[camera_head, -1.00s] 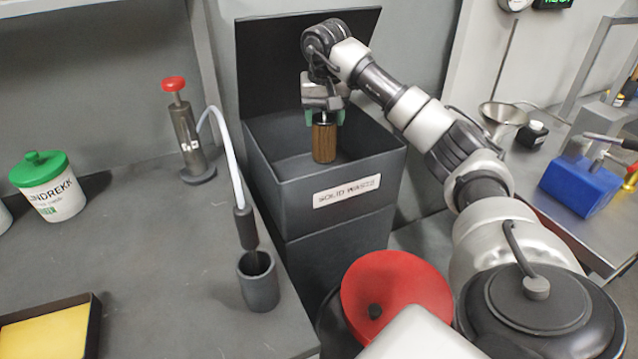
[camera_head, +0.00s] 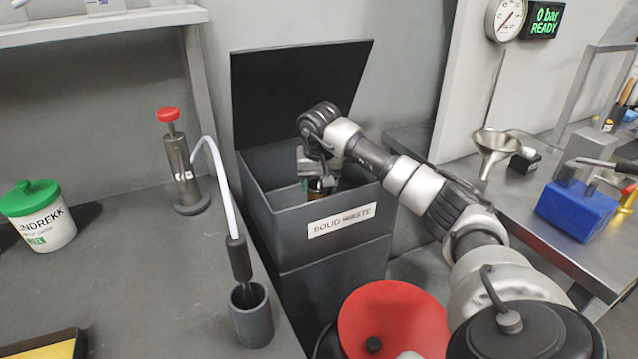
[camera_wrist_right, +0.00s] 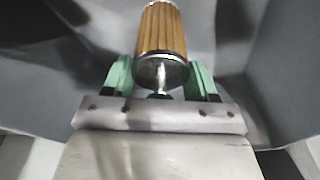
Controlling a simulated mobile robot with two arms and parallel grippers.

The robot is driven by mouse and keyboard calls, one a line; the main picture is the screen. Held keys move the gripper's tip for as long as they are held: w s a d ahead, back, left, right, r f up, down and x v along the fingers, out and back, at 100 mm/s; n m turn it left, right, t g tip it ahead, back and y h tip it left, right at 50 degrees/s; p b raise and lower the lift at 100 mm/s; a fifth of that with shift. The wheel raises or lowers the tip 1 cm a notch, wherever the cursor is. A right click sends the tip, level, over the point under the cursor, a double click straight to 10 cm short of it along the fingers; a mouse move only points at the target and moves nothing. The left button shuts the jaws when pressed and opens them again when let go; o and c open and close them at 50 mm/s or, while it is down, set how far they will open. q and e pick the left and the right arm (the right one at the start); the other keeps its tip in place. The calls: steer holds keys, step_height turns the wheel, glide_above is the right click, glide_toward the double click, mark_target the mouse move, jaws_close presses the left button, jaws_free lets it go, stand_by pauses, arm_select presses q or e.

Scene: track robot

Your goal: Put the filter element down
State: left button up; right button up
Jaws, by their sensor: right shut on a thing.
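The filter element (camera_wrist_right: 160,30) is a brown pleated cylinder with metal end caps. In the right wrist view it sits between the green fingertips of my right gripper (camera_wrist_right: 160,80), which is shut on it. In the head view my right gripper (camera_head: 318,185) is down inside the open solid waste bin (camera_head: 340,222), and the filter element is mostly hidden behind the gripper and the bin's front wall. I cannot tell if it touches the bin's floor. My left gripper is not in view.
The bin's dark lid (camera_head: 300,95) stands open behind it. Left of the bin, the bench holds a pump with a red knob (camera_head: 168,114), a grey cup (camera_head: 252,318) and a green-lidded tub (camera_head: 38,215). A blue block (camera_head: 577,208) and funnel (camera_head: 495,143) are on the right bench.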

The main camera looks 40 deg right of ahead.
mark_target(319, 189)
steer(key=shift+f, duration=0.1)
steer(key=o, duration=1.2)
steer(key=shift+r, duration=0.5)
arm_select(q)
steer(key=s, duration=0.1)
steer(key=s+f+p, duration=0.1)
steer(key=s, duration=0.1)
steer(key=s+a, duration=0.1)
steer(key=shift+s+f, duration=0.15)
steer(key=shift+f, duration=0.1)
arm_select(e)
step_height(319, 189, up, 11)
steer(key=s+a, duration=0.1)
steer(key=shift+s, duration=0.2)
